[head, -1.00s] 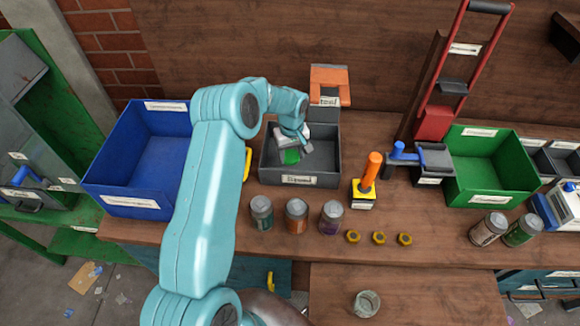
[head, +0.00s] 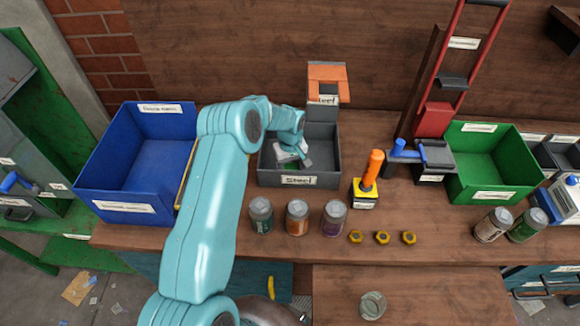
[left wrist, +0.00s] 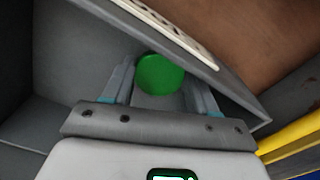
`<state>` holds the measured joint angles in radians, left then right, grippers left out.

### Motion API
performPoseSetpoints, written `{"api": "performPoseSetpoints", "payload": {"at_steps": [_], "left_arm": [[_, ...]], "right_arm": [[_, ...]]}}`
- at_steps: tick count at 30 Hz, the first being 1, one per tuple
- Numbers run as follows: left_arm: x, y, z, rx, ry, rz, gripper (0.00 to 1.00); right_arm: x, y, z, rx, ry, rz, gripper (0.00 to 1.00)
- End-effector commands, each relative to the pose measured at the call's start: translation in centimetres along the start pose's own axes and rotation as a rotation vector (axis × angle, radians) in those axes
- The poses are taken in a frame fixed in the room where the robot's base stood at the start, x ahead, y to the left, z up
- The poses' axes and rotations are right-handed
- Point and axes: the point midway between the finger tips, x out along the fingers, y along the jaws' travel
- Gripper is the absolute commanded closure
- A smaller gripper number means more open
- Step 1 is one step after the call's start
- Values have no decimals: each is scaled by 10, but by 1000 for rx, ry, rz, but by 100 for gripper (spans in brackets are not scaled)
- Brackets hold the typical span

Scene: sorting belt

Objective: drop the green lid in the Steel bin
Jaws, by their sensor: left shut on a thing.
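The Steel bin (head: 300,181) is a grey open box with a "Steel" label on its front, at the back middle of the bench. My left gripper (head: 303,160) is down inside it, shut on the round green lid. In the left wrist view the green lid (left wrist: 160,74) sits between the two fingers of my left gripper (left wrist: 160,92), close to the bin's labelled wall. My right gripper is not in view.
A blue bin (head: 127,207) stands left and a green bin (head: 490,194) right. Several cans, including a purple-banded one (head: 334,218), and yellow nuts (head: 382,238) line the front.

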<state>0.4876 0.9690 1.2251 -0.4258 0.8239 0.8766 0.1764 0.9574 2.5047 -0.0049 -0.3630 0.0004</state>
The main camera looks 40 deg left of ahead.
Motion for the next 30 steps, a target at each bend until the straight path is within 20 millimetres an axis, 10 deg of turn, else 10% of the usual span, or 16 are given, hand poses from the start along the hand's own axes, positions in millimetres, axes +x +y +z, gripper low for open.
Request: {"api": "performPoseSetpoints", "payload": {"at_steps": [12,13,15,30], "left_arm": [[7,-1,0,1,0,0,74],[7,-1,0,1,0,0,32],[7,-1,0,1,0,0,17],[-18,0,0,1,2,1,17]], "right_arm": [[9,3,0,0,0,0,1],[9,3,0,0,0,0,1],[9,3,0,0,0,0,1],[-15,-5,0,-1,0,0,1]]}}
